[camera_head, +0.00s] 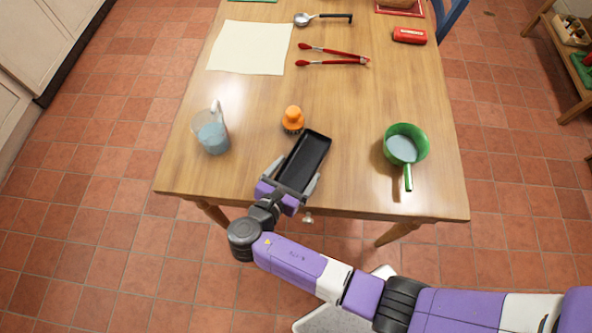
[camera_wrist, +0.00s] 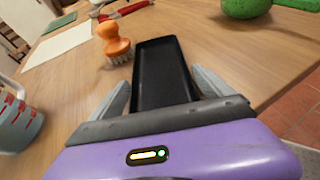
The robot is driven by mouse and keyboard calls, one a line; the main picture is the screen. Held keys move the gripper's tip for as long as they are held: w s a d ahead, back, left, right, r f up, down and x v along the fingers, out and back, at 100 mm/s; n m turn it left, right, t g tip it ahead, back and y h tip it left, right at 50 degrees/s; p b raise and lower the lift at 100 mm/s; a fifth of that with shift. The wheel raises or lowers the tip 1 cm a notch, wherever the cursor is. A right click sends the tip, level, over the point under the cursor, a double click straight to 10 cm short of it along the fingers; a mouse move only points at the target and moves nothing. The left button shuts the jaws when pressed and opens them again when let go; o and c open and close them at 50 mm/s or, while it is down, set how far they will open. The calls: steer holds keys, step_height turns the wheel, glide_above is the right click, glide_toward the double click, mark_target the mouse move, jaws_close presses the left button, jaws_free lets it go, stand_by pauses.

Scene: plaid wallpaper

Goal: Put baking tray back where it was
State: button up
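The baking tray (camera_head: 306,158) is a small, black, shallow rectangular pan, and it looks empty. It is at the near edge of the wooden table (camera_head: 355,95), slanting away from my gripper (camera_head: 297,172). In the wrist view the tray (camera_wrist: 161,75) lies between the two grey fingers of my gripper (camera_wrist: 161,76), one along each long side. The fingers are close to its sides, but I cannot tell whether they touch and clamp it. Its near end is hidden behind the gripper body in the wrist view. Whether the tray rests on the table or is slightly raised is unclear.
An orange-topped brush (camera_head: 293,119) stands just beyond the tray's left side. A measuring jug (camera_head: 211,132) is at left, a green pan (camera_head: 405,147) at right. Red tongs (camera_head: 335,55), a ladle (camera_head: 320,18) and paper (camera_head: 250,47) lie farther back. The table's middle is clear.

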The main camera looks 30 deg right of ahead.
steer(key=shift+o, duration=0.3)
steer(key=v, duration=1.2)
steer(key=shift+b, duration=0.3)
steer(key=shift+a, duration=0.1)
